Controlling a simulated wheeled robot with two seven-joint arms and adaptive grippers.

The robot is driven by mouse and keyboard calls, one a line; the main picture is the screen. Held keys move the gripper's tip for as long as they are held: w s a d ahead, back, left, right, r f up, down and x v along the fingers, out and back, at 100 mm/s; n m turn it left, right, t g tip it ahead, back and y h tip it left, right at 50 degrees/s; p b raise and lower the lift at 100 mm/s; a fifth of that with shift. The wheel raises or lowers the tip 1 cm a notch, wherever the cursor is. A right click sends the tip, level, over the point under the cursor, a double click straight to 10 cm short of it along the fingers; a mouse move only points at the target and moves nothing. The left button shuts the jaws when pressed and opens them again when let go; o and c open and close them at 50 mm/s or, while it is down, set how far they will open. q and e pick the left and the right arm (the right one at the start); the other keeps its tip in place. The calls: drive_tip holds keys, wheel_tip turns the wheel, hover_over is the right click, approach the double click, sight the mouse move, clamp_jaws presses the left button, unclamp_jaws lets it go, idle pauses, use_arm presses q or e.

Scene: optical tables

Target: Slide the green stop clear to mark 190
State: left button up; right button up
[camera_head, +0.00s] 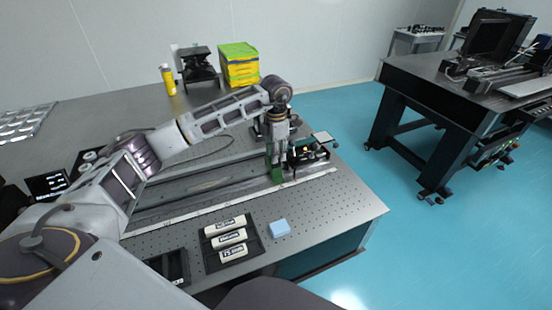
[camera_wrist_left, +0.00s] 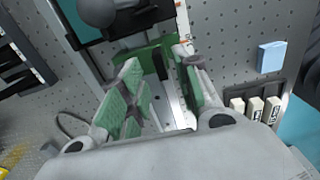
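The green stop (camera_head: 277,174) sits on the rail (camera_head: 190,187) near its right end, by the white scale strip (camera_head: 235,203). In the left wrist view a green part that looks like the stop (camera_wrist_left: 153,46) lies just past the fingertips, partly hidden by them. My left gripper (camera_head: 278,158) points down over the stop from above. Its green-padded fingers (camera_wrist_left: 160,82) are apart, with bare rail showing between them. I cannot tell whether they touch the stop. The scale numbers are too small to read. My right gripper is not in view.
A black carriage (camera_head: 309,151) stands just right of the gripper. A dark tray with labelled white cylinders (camera_head: 228,237) and a light blue block (camera_head: 279,228) lie in front. Yellow-green boxes (camera_head: 239,66) and a yellow bottle (camera_head: 168,79) stand behind. The front right tabletop is free.

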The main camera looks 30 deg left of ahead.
use_arm(q)
wheel_tip(320, 180, up, 8)
idle(0.5)
idle(0.5)
